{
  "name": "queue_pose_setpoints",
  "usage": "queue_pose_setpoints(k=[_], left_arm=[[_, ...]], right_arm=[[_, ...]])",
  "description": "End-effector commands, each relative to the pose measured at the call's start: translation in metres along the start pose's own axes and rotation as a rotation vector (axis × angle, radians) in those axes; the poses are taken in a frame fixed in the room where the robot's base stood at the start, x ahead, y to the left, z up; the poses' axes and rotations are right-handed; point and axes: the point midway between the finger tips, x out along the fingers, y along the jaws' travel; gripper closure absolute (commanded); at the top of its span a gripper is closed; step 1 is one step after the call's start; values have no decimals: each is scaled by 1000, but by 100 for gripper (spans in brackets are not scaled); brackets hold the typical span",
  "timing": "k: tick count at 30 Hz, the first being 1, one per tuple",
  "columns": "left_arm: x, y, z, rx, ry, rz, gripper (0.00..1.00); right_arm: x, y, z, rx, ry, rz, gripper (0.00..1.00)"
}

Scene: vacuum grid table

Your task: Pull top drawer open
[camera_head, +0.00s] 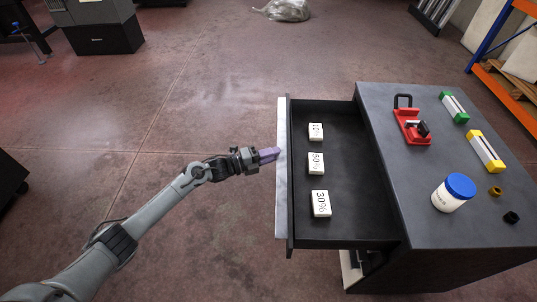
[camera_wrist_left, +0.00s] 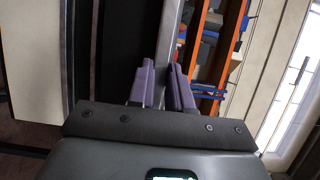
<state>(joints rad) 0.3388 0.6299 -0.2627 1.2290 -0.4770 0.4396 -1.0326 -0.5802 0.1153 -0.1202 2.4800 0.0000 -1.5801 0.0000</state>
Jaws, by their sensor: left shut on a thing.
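The top drawer (camera_head: 345,222) of the dark cabinet is pulled out to the left, with its dark interior showing. Its light metal front (camera_head: 282,190) faces my left arm. My left gripper (camera_head: 270,155) has purple fingers and meets the drawer front near its middle. In the left wrist view the two purple fingers (camera_wrist_left: 162,85) are close together around a grey metal edge (camera_wrist_left: 170,45). The exact grip is small and partly hidden in the head view. My right gripper does not show.
Several white blocks with percent labels (camera_head: 316,163) lie in the drawer. The cabinet top (camera_head: 385,105) carries a red device (camera_head: 411,127), a white jar with a blue lid (camera_head: 453,193), and green and yellow items (camera_head: 486,151). Open floor (camera_head: 150,120) lies left of the drawer.

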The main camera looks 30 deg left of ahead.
Motion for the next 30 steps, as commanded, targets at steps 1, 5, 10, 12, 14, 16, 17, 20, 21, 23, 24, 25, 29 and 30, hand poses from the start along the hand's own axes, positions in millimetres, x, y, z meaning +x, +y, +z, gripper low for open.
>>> queue_pose_setpoints(k=[1,5,10,12,14,16,17,20,21,23,24,25,29,30], left_arm=[[0,1,0,1,4,2,100],[1,0,-1,1,14,0,100],[2,0,-1,0,16,0,100],[2,0,-1,0,16,0,100],[2,0,-1,0,16,1,100],[2,0,-1,0,16,1,100],[2,0,-1,0,16,1,80],[2,0,-1,0,16,1,64],[2,0,-1,0,17,1,58],[2,0,-1,0,17,1,55],[2,0,-2,0,17,1,55],[2,0,-2,0,17,1,55],[2,0,-2,0,17,1,55],[1,0,-2,0,17,1,55]], right_arm=[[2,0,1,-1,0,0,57],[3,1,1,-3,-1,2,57],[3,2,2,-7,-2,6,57],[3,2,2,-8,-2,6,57],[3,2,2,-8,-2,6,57],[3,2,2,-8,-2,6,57],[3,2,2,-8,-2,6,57],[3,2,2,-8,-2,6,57],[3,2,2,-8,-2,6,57],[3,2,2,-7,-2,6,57],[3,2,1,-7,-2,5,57],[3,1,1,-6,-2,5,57],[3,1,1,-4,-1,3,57],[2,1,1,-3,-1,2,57]])
